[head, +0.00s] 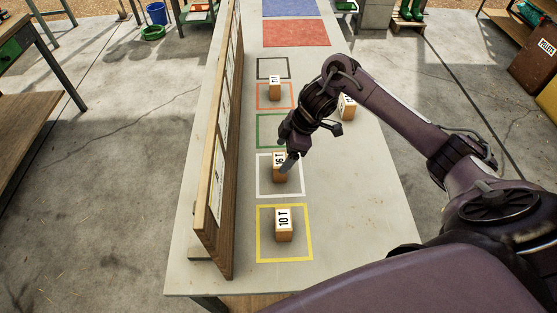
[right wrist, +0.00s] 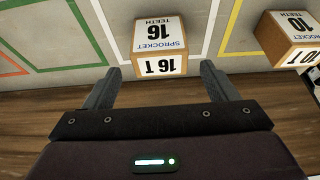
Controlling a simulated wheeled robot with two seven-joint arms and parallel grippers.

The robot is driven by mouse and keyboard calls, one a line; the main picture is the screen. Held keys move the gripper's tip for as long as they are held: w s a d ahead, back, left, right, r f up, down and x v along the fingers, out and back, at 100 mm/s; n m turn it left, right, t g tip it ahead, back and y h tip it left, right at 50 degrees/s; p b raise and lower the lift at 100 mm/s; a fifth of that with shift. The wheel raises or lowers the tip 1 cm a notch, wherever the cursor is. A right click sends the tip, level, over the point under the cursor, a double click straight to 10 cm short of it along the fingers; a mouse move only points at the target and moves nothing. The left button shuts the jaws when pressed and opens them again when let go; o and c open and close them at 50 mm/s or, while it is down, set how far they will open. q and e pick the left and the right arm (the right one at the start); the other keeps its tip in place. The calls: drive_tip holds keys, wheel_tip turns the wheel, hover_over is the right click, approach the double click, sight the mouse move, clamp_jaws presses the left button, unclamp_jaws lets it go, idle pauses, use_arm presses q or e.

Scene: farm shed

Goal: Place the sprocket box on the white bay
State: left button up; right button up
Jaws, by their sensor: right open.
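The sprocket box marked 16 T (head: 279,173) stands inside the white bay (head: 303,187), a white outline on the bench, toward its far side. My right gripper (head: 290,161) is just above and beside this box, partly covering it in the head view. In the right wrist view the right gripper (right wrist: 158,78) is open, and the 16 T box (right wrist: 160,45) is in front of and between the fingertips, with a gap on both sides. The white bay's line (right wrist: 228,24) shows beside it. My left gripper is in neither view.
A 10 T box (head: 283,225) stands in the yellow bay (head: 260,250). Another box (head: 275,88) is in the orange bay (head: 291,104). One more box (head: 347,106) stands right of the bays, partly behind my arm. The green bay (head: 258,132) is empty. A tall wooden board (head: 222,150) runs along the left.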

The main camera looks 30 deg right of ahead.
drive_tip(key=p+v, duration=0.1)
drive_tip(key=v, duration=0.5)
drive_tip(key=shift+r, duration=0.3)
drive_tip(key=shift+s+d, duration=0.1)
drive_tip(key=shift+s, duration=0.05)
